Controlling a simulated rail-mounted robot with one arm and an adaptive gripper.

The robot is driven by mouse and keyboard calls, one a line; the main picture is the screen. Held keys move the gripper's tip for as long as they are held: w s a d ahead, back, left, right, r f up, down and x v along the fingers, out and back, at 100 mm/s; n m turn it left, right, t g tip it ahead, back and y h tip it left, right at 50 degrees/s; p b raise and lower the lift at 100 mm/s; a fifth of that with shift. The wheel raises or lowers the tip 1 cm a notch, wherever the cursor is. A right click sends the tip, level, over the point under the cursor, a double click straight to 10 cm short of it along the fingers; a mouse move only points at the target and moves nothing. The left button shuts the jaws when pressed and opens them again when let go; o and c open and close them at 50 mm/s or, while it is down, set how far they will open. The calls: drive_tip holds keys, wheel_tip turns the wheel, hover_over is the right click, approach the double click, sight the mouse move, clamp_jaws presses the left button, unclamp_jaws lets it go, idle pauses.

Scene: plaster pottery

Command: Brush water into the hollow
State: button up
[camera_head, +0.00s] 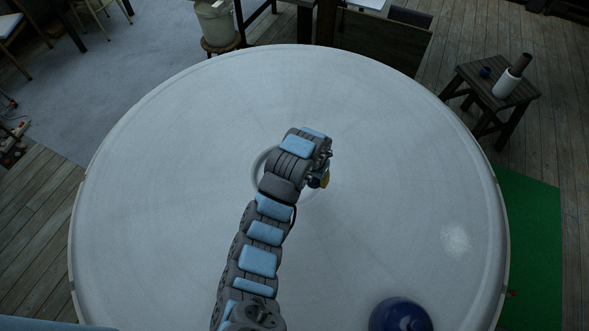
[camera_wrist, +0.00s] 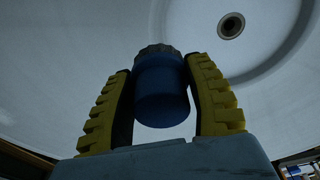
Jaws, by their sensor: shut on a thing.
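My gripper (camera_wrist: 162,100) is shut on a dark blue cylinder (camera_wrist: 162,95) with a dark, notched far end, held between its two ridged yellow fingers. I cannot tell if this is the brush; no bristles show. In the head view my gripper (camera_head: 318,180) is over the middle of a large round white plaster surface (camera_head: 160,190), and the held thing is mostly hidden. A raised ring (camera_head: 258,170) near the centre is partly covered by my arm. The wrist view shows a small round hole with a pale rim (camera_wrist: 231,25) beyond the right finger. Water cannot be made out.
A round blue vessel (camera_head: 401,316) is at the lower right edge of the picture. A pale, rough patch (camera_head: 456,240) lies on the white surface at right. A wooden stool (camera_head: 480,88) with a white cylinder (camera_head: 507,82) stands beyond the rim. The left of the surface is clear.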

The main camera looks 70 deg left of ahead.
drive_tip(key=shift+n, duration=0.3)
drive_tip(key=shift+s+a+f+b, duration=0.5)
drive_tip(key=shift+s+a+f, duration=0.05)
drive_tip(key=shift+f, duration=0.2)
drive_tip(key=shift+s+a+f+b, duration=0.5)
drive_tip(key=shift+a+f+b, duration=0.05)
drive_tip(key=shift+f, duration=0.25)
drive_tip(key=shift+s+a+f+b, duration=0.5)
drive_tip(key=shift+s+a+f, duration=0.05)
drive_tip(key=shift+f, duration=0.2)
